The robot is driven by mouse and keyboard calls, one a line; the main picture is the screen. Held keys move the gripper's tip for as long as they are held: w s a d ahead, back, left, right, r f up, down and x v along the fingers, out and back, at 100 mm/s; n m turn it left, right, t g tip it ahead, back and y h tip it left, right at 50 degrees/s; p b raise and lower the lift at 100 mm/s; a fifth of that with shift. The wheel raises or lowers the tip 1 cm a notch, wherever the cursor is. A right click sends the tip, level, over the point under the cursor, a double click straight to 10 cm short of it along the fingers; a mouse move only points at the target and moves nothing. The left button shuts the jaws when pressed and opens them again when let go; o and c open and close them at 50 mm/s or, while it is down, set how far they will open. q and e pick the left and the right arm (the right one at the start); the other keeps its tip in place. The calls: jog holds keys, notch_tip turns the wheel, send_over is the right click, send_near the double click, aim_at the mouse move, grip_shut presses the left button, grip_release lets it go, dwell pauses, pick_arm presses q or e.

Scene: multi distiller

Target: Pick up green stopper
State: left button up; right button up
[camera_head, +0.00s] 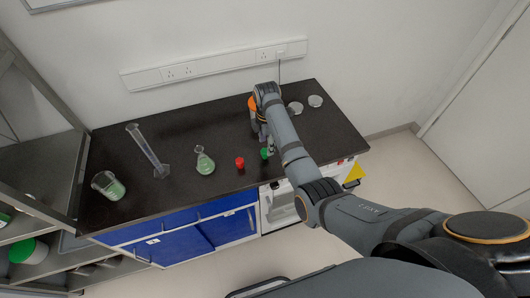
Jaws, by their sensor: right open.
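The green stopper (264,154) stands on the black bench top (215,190) near its front edge, at the middle of the view. My right gripper (267,143) is open and points down just behind the stopper in the picture. My forearm hides part of the gripper, and I cannot tell whether its fingers touch the stopper. My left gripper is not in view.
A red stopper (239,162) stands left of the green one. Farther left are a conical flask (205,164) with green liquid, a tall measuring cylinder (148,150) and a beaker (108,185). Two pale round dishes (296,107) (315,101) lie at the back right.

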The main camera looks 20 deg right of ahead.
aim_at(265, 151)
jog(key=shift+w+a+f+p, duration=0.1)
jog(key=shift+f+p, duration=0.2)
jog(key=shift+f, duration=1.2)
jog(key=shift+w+a+f+p, duration=0.1)
jog(key=shift+f+p, duration=0.15)
jog(key=shift+f, duration=1.25)
jog(key=c, duration=0.8)
